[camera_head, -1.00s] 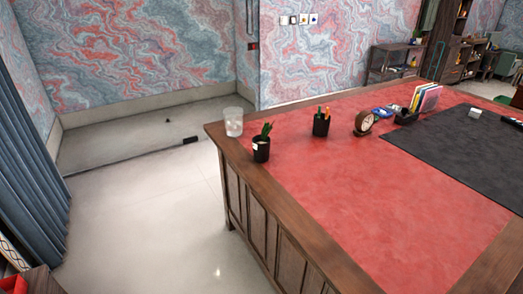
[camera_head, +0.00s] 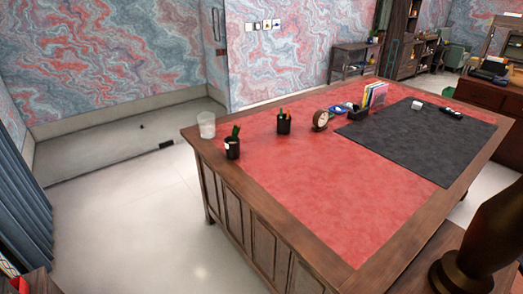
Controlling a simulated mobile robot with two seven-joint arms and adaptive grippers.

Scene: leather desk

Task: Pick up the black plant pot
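The black plant pot (camera_head: 232,150) stands upright near the left corner of the desk (camera_head: 320,250). Green leaves stick up out of it, and a pale label shows on its side. It is close to the wooden left edge of the desktop. Neither of my grippers shows in the head view, and nothing is touching the pot.
A clear cup (camera_head: 206,125) stands behind the pot at the desk corner. A dark mat (camera_head: 425,140) covers the right side. Red leather before the pot is clear.

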